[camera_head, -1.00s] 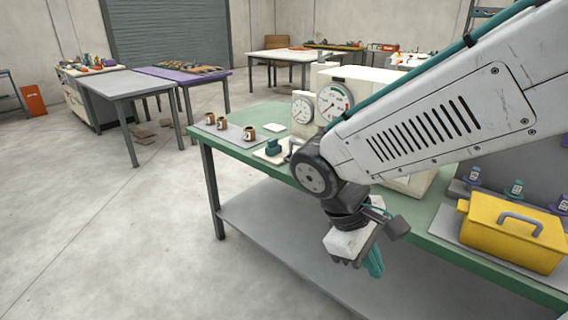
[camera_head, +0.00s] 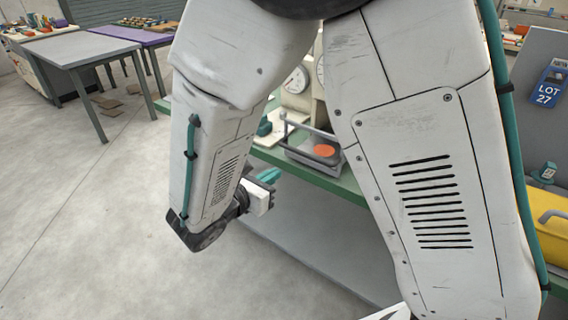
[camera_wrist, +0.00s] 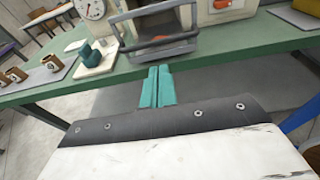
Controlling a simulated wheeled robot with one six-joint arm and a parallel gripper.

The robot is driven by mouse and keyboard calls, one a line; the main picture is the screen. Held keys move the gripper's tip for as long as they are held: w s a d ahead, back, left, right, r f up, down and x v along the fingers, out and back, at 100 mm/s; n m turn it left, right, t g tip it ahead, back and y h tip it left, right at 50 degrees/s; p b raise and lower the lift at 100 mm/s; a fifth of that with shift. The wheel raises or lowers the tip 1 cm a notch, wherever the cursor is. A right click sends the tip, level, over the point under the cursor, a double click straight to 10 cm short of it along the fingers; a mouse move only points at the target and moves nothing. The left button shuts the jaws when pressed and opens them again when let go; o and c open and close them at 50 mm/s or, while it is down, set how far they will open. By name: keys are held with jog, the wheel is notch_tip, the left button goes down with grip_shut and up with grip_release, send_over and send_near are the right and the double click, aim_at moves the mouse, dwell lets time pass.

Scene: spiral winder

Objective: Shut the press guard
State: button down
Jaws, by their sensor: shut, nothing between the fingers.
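The press guard (camera_head: 311,128) is a grey bar frame on the press at the bench's front edge, partly hidden by my arm in the head view. In the wrist view the guard (camera_wrist: 150,12) shows its front bar raised, with an open gap below. An orange disc (camera_head: 324,150) lies inside on the press base (camera_head: 308,158). My gripper (camera_head: 268,175) has teal fingers and is in front of the bench, apart from the guard. In the wrist view my gripper (camera_wrist: 157,72) is shut and empty, pointing toward the press front.
The green bench (camera_wrist: 75,85) runs across the wrist view. A teal block on a white base (camera_wrist: 92,55), a dial gauge (camera_wrist: 92,8) and brown cups (camera_wrist: 15,75) stand left of the press. A yellow case (camera_head: 552,220) is at right. The floor ahead of the bench is clear.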

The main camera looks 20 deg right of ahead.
aim_at(304, 155)
jog(key=x, duration=1.2)
jog(key=shift+w+f, duration=0.1)
jog(key=shift+w, duration=0.2)
